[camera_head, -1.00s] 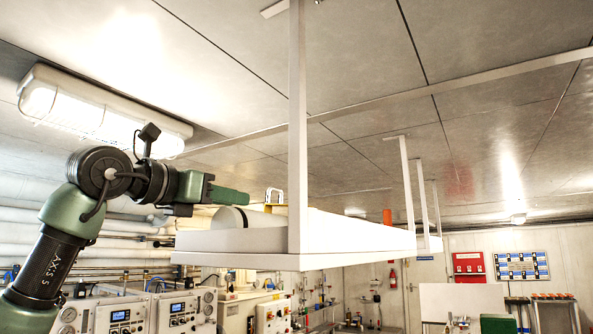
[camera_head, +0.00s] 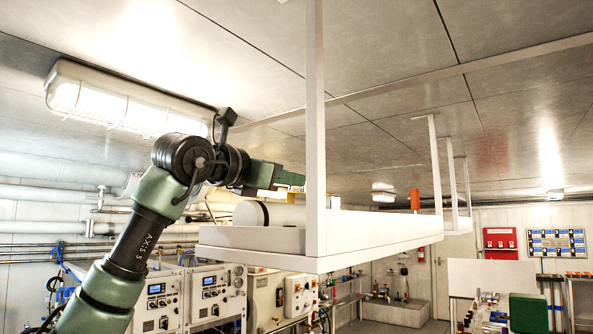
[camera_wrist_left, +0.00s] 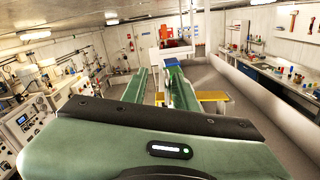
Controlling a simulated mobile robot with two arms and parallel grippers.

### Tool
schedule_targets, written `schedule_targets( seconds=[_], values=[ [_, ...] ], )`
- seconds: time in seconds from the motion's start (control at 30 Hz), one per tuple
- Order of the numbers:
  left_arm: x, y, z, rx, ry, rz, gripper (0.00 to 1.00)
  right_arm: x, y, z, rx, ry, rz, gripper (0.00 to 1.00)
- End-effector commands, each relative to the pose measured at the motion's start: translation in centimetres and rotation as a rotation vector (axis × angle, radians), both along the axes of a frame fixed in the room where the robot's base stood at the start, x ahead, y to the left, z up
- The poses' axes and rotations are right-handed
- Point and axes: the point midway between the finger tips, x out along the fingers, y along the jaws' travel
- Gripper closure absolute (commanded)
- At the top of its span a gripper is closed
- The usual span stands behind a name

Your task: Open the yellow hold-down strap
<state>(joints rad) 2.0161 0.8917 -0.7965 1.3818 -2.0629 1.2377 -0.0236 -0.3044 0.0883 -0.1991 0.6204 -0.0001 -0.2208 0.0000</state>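My left gripper (camera_head: 285,177) reaches in just above a hanging white shelf, partly hidden behind a post. In the left wrist view its two green fingers (camera_wrist_left: 157,85) stand apart, with nothing held between them. A small piece of yellow, likely the hold-down strap (camera_head: 268,194), shows just under the gripper, above a white cylinder (camera_head: 285,214) with a black band. In the left wrist view the yellow strap (camera_wrist_left: 212,96) shows beyond and beside the right finger, and a bit shows between the fingers. I cannot tell if they touch it. My right gripper is not in view.
The white shelf (camera_head: 340,241) hangs from the ceiling on white posts (camera_head: 316,130), one close to my gripper. An orange object (camera_head: 415,199) stands farther along it. A ceiling lamp (camera_head: 125,103) is above the arm. Control panels (camera_head: 210,295) stand below.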

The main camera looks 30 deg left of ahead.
Motion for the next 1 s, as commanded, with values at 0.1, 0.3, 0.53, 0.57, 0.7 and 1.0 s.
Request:
schedule_targets(
  seconds=[0.1,0.3,0.53,0.57,0.7,1.0],
  values=[
    [1.6,-0.2,0.2,0.001,0.003,-0.001,0.71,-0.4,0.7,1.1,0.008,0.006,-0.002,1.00],
    [2.6,-0.3,0.0,0.000,0.001,-0.001,0.71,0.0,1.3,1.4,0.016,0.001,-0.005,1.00],
    [2.6,-0.3,-0.1,0.000,0.000,-0.001,0.77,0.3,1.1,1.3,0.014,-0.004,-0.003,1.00],
    [2.6,-0.3,-0.1,0.000,0.000,-0.001,0.85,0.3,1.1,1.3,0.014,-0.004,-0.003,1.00],
    [2.6,-0.2,0.0,0.000,0.000,0.000,1.00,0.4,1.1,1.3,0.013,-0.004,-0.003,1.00],
    [2.6,-0.2,-0.1,0.000,0.001,0.000,1.00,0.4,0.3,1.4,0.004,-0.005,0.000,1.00]
  ],
)
